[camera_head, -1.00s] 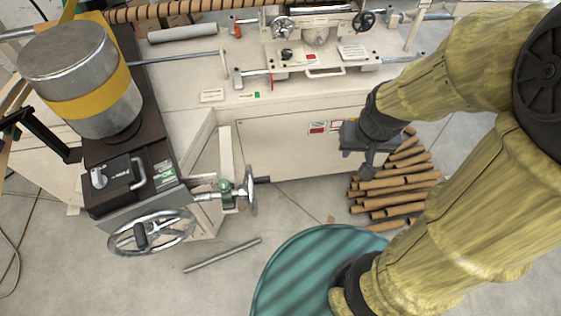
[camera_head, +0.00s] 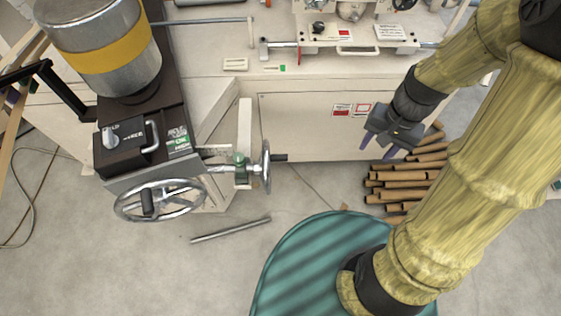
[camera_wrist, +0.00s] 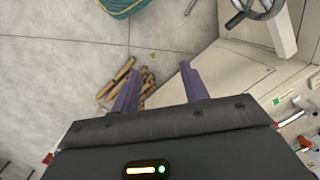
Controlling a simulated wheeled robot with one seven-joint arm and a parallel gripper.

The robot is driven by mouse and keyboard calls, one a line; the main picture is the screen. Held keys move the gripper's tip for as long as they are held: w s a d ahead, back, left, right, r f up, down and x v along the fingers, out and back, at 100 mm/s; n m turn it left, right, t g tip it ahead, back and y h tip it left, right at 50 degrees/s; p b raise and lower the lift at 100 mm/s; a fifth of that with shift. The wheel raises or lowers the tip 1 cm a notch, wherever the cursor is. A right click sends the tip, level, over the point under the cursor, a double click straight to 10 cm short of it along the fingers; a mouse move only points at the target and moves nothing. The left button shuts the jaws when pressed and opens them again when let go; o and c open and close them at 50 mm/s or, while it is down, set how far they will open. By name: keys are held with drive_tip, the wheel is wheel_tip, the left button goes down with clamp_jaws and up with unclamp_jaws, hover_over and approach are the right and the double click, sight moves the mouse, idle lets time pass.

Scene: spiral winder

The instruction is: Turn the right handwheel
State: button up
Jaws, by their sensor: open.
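Two chrome handwheels show on the dark-headed machine at the left of the head view. The right handwheel (camera_head: 266,166) stands nearly edge-on, with a dark handle pointing right. The larger left handwheel (camera_head: 148,203) lies lower, with a black handle. My gripper (camera_head: 379,146) is open and empty, with purple fingers pointing down, well to the right of the right handwheel. In the wrist view, my gripper (camera_wrist: 159,72) has its fingers apart with nothing between them. A handwheel (camera_wrist: 253,10) is cut by the top right edge there; I cannot tell for sure which one.
Cardboard tubes (camera_head: 402,182) lie piled on the floor below my gripper. The pale cabinet (camera_head: 300,125) stands behind. A teal striped round shape (camera_head: 300,265) is at bottom centre, and a metal rod (camera_head: 230,229) lies on the floor. The space between gripper and handwheel looks clear.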

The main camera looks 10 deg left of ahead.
sight(280, 158)
drive_tip(key=w+a+f+m+g+y+b, duration=0.1)
drive_tip(key=w+a+f+m+y+b, duration=0.1)
drive_tip(key=f, duration=0.7)
drive_tip(key=w+a+f+m+g+y+b, duration=0.1)
drive_tip(key=w+a+f+m+y+b, duration=0.2)
drive_tip(key=w+f+m+y+b, duration=0.2)
drive_tip(key=w+a+f+m+g+y+b, duration=0.1)
drive_tip(key=f+m+y+b, duration=0.5)
drive_tip(key=f, duration=0.7)
drive_tip(key=w+a+y+b, duration=0.1)
drive_tip(key=w+y+b, duration=0.1)
drive_tip(key=y, duration=0.1)
drive_tip(key=shift+w+a, duration=0.15)
drive_tip(key=shift+w, duration=0.25)
drive_tip(key=shift+a, duration=0.15)
drive_tip(key=x, duration=1.7)
drive_tip(key=shift+s, duration=0.2)
clamp_jaws()
